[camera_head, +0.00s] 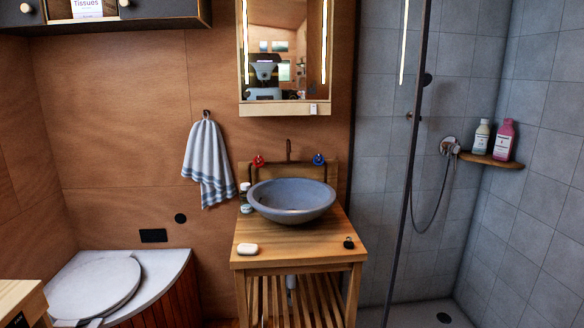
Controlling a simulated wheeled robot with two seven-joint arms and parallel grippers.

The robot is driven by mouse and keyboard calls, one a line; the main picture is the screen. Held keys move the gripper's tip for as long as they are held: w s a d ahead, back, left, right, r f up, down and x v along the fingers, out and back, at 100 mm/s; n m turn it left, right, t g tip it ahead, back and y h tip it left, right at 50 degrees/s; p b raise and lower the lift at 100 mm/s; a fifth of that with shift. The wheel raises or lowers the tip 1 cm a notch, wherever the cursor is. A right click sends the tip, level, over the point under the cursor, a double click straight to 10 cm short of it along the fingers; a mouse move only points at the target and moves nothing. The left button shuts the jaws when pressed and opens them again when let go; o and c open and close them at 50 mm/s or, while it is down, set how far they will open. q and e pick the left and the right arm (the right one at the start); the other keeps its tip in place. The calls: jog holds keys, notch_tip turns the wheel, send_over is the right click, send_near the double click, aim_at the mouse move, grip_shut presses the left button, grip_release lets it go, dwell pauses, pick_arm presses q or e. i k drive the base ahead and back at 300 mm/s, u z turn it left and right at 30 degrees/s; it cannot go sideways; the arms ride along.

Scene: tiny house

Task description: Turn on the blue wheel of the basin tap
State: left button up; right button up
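The blue wheel (318,160) of the basin tap sits on the wooden backboard behind the basin, to the right of the spout. The red wheel (258,161) is to the left of the spout. The thin dark spout (289,150) rises between them. The grey round basin (292,215) stands on a wooden washstand (320,252); no water shows at the spout. Neither of my grippers is in the head view, and nothing touches the blue wheel.
A white soap bar (247,249), a small black object (348,243) and small bottles (245,195) are on the washstand. A towel (208,165) hangs left. The toilet (95,288) is lower left. A shower screen edge (408,160) stands right. A mirror (285,60) hangs above.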

aim_at(322, 158)
jog(key=z, duration=0.1)
jog(key=i, duration=1.4)
jog(key=u, duration=0.65)
